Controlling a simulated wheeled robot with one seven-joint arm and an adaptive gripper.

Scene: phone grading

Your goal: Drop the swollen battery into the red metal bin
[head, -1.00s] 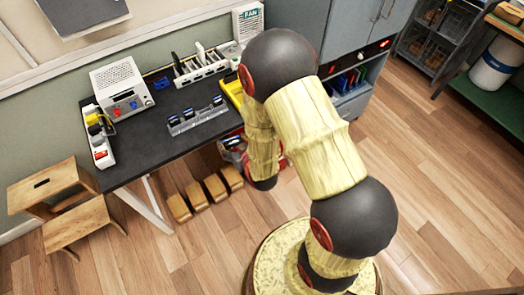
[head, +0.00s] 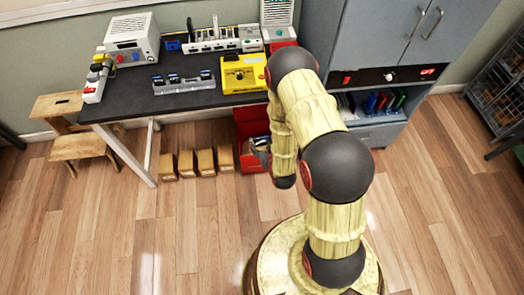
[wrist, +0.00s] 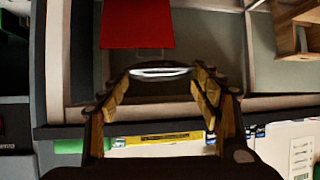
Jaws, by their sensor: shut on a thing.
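My gripper (wrist: 160,76) is shut on a thin silvery thing, which looks like the swollen battery (wrist: 160,71), seen edge-on between the fingertips in the wrist view. Its swelling cannot be made out. The red metal bin (head: 247,126) stands on the floor under the right end of the dark table in the head view. My forearm and wrist hang in front of it and cover its right part. A red surface, likely the bin, shows beyond the fingertips in the wrist view (wrist: 137,24).
The dark table (head: 125,108) carries a yellow case (head: 245,74), a grey rack (head: 184,84) and a white box device (head: 132,38). Several cardboard boxes (head: 205,161) stand left of the bin. A grey cabinet (head: 360,45) stands at right. Open wooden floor lies in front.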

